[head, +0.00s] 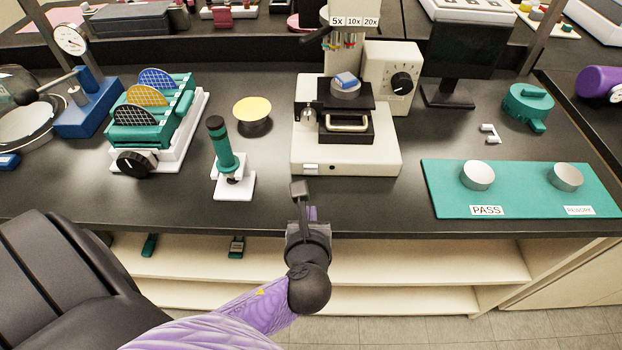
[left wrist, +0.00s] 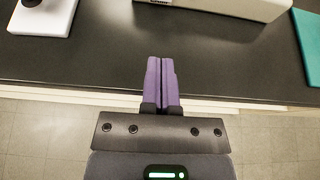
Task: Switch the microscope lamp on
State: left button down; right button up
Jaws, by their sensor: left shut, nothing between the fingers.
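The microscope (head: 380,160) stands at the middle of the bench, with a cream base and a black stage carrying a small blue piece. A cream box with a black dial (head: 401,83) is at its right rear. A small light-coloured part that may be a switch (head: 311,168) is on the base's front left; its state is too small to tell. My left gripper (head: 312,213) is in front of the base near the bench edge, apart from it. In the left wrist view its purple fingers (left wrist: 161,75) are shut and empty, with the base's lower edge (left wrist: 230,8) beyond. My right gripper is not in view.
A green-handled tool in a white stand (head: 235,186) and a yellow-topped round pad (head: 253,110) are left of the microscope. A teal mat (head: 520,190) with PASS and REWORK labels lies right. Bare bench separates the gripper from the base.

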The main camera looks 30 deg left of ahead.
aim_at(312, 165)
pick_arm(q)
jog(key=b+x, duration=0.2)
jog(key=x, duration=0.4)
jog(key=shift+f, duration=0.15)
jog(key=w+a, duration=0.1)
jog(key=w+a+r, duration=0.1)
jog(key=w, duration=0.1)
jog(key=shift+w+r, duration=0.25)
jog(key=shift+w, duration=0.05)
jog(key=r+p, duration=0.1)
jog(key=p, duration=0.1)
jog(key=r+p, duration=0.1)
jog(key=p, duration=0.2)
jog(key=shift+w+a+g+h, duration=0.2)
jog(key=shift+w+g+h, duration=0.15)
jog(key=shift+g+h, duration=0.05)
jog(key=shift+f+b, duration=0.8)
jog(key=shift+b, duration=0.1)
jog(key=shift+r+p, duration=0.9)
jog(key=shift+p, duration=0.25)
jog(key=shift+f, duration=0.1)
